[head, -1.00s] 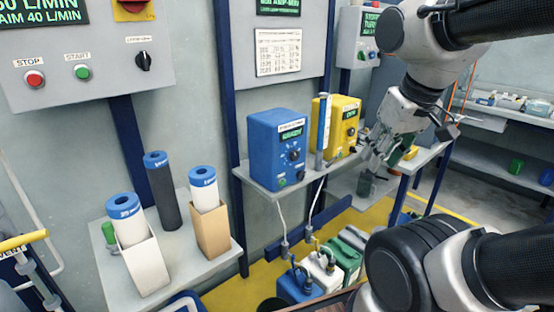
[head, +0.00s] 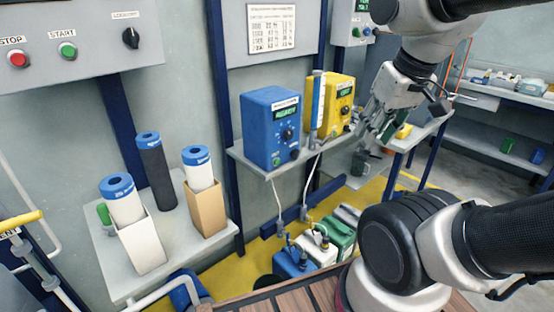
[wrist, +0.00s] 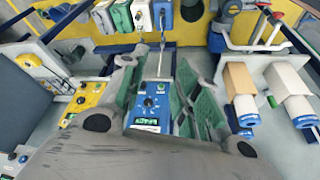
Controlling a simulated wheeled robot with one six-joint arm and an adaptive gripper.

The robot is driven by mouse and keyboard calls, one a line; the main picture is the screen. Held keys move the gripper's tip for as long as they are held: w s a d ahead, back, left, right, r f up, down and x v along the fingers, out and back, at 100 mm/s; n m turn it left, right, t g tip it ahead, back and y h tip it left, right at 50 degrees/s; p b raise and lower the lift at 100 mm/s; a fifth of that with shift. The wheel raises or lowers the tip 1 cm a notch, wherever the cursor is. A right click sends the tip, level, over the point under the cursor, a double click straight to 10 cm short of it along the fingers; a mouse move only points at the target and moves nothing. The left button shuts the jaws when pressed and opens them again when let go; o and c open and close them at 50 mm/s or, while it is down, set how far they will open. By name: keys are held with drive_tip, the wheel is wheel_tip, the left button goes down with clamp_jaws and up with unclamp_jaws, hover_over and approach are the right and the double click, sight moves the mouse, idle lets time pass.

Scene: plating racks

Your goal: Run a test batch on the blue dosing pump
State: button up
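The blue dosing pump (head: 268,132) stands on a grey wall shelf (head: 262,165). Its front carries a small lit display, a round dial and small buttons; the display text is too small to read surely. My gripper (head: 372,128) is to the right of it, beyond the yellow pump, fingers pointing down. In the wrist view my gripper's green-grey fingers (wrist: 158,75) are spread with nothing held. The blue pump (wrist: 150,103) shows between them, its display at the bottom of its face. I see no contact with it.
A yellow pump (head: 342,98) and a blue-white column (head: 318,100) stand right beside it. Jugs (head: 340,228) stand on the yellow floor below. A side table (head: 172,235) holds blue-capped cylinders. A control box (head: 75,45) hangs at upper left.

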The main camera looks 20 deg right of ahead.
idle(0.4)
clamp_jaws()
idle(1.2)
